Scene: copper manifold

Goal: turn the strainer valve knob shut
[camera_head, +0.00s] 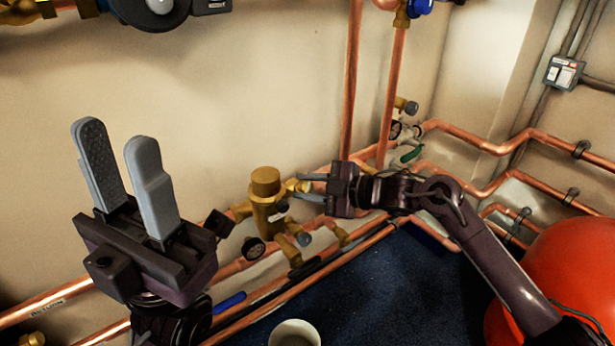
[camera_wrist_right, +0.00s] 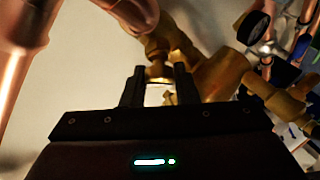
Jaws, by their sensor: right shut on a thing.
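The brass strainer body (camera_head: 267,205) stands on the copper pipework at the centre of the head view. My right gripper (camera_head: 308,187) reaches it from the right, its fingers at the upper right of the body. In the right wrist view, my right gripper (camera_wrist_right: 160,85) is shut on a small pale-ended piece, the strainer valve knob (camera_wrist_right: 158,96), joined to a brass fitting (camera_wrist_right: 160,50). The fingers hide its sides, and its turn angle cannot be told. My left gripper (camera_head: 115,137) is open and empty, pointing up at the left, apart from the pipes.
A black-rimmed gauge (camera_head: 254,248) and a grey-capped side fitting (camera_head: 303,240) sit low on the strainer. Copper pipes (camera_head: 350,90) rise behind my right gripper. A red tank (camera_head: 565,280) is at lower right, a pale cup (camera_head: 295,333) at the bottom. Blue floor (camera_head: 400,285) is partly clear.

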